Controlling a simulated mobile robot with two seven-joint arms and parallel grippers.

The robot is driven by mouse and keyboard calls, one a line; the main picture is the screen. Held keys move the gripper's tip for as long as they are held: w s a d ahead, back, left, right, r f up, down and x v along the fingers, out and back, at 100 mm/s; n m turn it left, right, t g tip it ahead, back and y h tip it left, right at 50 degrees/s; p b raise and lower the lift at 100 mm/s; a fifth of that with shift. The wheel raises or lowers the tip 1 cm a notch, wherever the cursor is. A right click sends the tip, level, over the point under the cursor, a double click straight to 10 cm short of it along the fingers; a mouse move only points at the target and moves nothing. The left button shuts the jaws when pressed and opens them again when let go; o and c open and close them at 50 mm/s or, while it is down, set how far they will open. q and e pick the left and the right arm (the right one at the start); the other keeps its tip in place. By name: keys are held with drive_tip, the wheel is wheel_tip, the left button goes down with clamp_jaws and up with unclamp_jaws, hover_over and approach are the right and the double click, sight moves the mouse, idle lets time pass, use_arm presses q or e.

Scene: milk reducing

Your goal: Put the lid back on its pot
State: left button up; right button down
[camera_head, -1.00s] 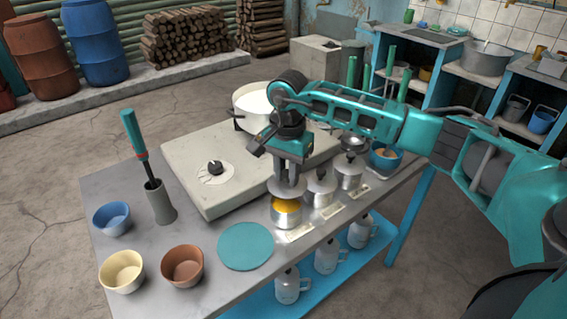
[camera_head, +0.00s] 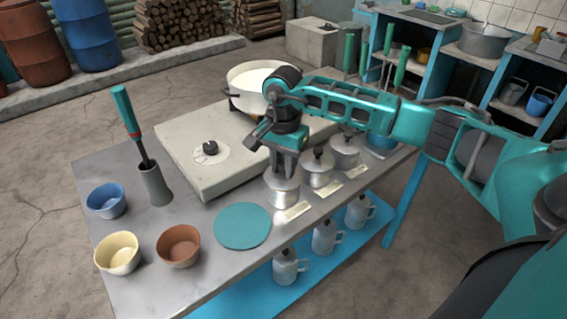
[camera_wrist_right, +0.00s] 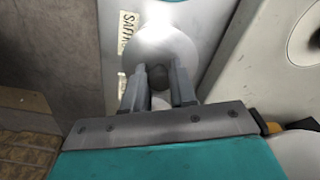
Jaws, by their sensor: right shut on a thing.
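The pot (camera_head: 283,196) is a small metal one at the front of the row on the grey table. Its metal lid (camera_head: 291,182) is at the pot's mouth, looks level and covers the yellow contents; it also shows as a bright disc in the right wrist view (camera_wrist_right: 172,42). I cannot tell whether it is fully seated. My right gripper (camera_head: 285,175) points down over the pot, its fingers shut on the lid's dark knob (camera_wrist_right: 158,73). My left gripper is out of view.
Two lidded pots (camera_head: 318,172) (camera_head: 345,155) stand close behind on the right, with labels in front. A stove block (camera_head: 190,150) bears a large pan (camera_head: 243,102) of white liquid. A teal disc (camera_head: 242,226) and several bowls (camera_head: 178,250) lie to the left.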

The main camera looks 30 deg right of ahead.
sight(283, 164)
drive_tip(key=shift+f+b, duration=0.5)
drive_tip(key=shift+f, duration=0.1)
drive_tip(key=c, duration=0.8)
unclamp_jaws()
wheel_tip(283, 164, up, 13)
